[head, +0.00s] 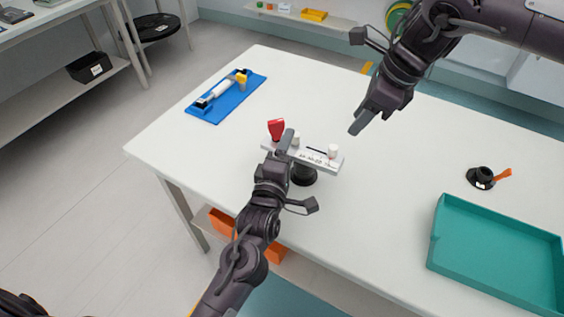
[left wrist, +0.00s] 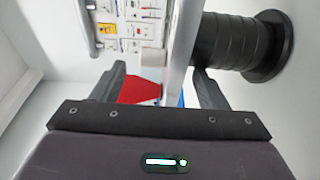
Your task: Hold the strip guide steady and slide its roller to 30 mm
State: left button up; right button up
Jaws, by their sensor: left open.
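The strip guide (head: 325,164) is a pale bar with a printed scale on a round black post, standing on the white table. A red flag-shaped part (head: 276,129) rises at its left end, and a white roller (head: 333,151) stands toward its right end. A second pale peg (head: 296,139) is partly hidden by my left gripper (head: 286,142). That gripper is at the bar's left part. In the left wrist view, the open fingers (left wrist: 160,88) have the bar and red part between them, with no clear contact. My right gripper (head: 362,122) hangs above the table, apart from the guide; its opening is unclear.
A blue tray (head: 222,106) with a white-and-yellow tool lies at the back left. A teal tray (head: 480,240) sits at the right front, near a black holder with an orange tab (head: 484,177). An orange bin (head: 222,222) is under the table. The tabletop around the guide is clear.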

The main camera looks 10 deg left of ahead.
pick_arm(q)
jog(key=shift+w, duration=0.5)
